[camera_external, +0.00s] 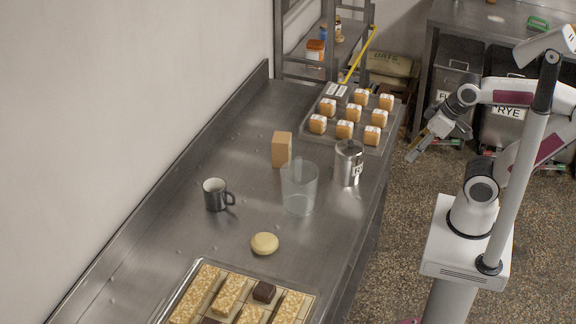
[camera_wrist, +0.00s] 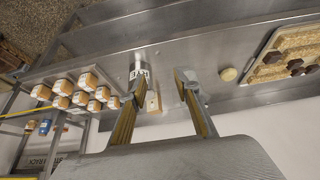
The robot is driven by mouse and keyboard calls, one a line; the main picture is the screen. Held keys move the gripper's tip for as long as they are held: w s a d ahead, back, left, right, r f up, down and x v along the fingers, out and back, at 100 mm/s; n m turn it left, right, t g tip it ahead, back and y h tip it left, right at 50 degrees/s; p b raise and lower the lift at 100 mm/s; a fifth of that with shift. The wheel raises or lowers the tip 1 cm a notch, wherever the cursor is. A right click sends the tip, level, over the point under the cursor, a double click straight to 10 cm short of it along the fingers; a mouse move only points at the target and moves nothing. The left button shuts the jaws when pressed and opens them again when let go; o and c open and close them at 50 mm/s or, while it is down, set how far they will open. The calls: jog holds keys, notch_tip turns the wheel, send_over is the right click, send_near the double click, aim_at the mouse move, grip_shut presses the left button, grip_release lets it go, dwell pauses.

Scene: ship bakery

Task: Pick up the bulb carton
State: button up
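A small plain tan box (camera_external: 282,150), likely the bulb carton, stands upright on the steel counter, left of the metal canister and behind the clear jug. In the wrist view a tan box (camera_wrist: 152,102) shows between my fingers, well beyond them and partly hidden by one finger. My gripper (camera_external: 414,156) hangs off the counter's right side, apart from the box. In the wrist view my gripper (camera_wrist: 153,82) has its two fingers spread, with nothing held.
A lidded metal canister (camera_external: 348,164) and a clear jug (camera_external: 299,190) stand right of the box, near the counter's right edge. A dark mug (camera_external: 214,195) and a pale round bun (camera_external: 264,243) are nearer. Trays of small loaves (camera_external: 349,113) and bars (camera_external: 200,292) occupy the ends.

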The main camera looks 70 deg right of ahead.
jog(key=o, duration=0.8)
jog(key=shift+w, duration=0.1)
jog(key=w+d+r+t+h, duration=0.1)
jog(key=w+d+r, duration=0.15)
jog(key=w, duration=0.65)
jog(key=w+d+r+t+h, duration=0.15)
jog(key=w+d, duration=0.25)
jog(key=w, duration=0.5)
jog(key=n+t+y, duration=0.2)
jog(key=t+y, duration=0.3)
send_over(274, 136)
jog(key=s, duration=0.2)
jog(key=f, duration=1.3)
jog(key=shift+s+d+f, duration=0.1)
jog(key=shift+s+d, duration=0.05)
jog(key=shift+d, duration=0.1)
jog(key=shift+w+a+f, duration=0.15)
jog(key=shift+w+f, duration=0.1)
jog(key=shift+f, duration=0.2)
jog(key=shift+f, duration=1.75)
